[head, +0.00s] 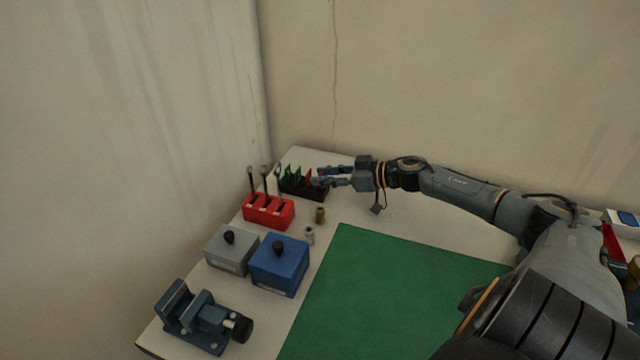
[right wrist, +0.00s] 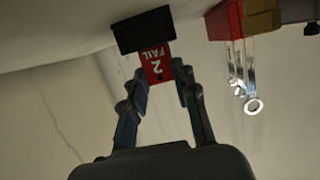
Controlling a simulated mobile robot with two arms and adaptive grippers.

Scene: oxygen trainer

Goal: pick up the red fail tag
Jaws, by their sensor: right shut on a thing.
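The red fail tag (head: 308,176) stands in a dark rack (head: 318,193) at the far end of the table, beside green tags (head: 290,173). In the right wrist view the red tag (right wrist: 157,65) shows "2 FAIL", with one edge at the black rack (right wrist: 143,30). My right gripper (head: 318,176) reaches the tag from the right. In the right wrist view, my right gripper (right wrist: 163,76) is shut on the tag, with a fingertip at each side. My left gripper is out of view.
A red holder with upright tools (head: 268,211) stands just left of the rack. Two small fittings (head: 320,214) stand nearby. Grey (head: 231,250) and blue (head: 279,265) lidded boxes and a vise (head: 203,318) line the left edge. A bare green mat (head: 395,290) covers the middle.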

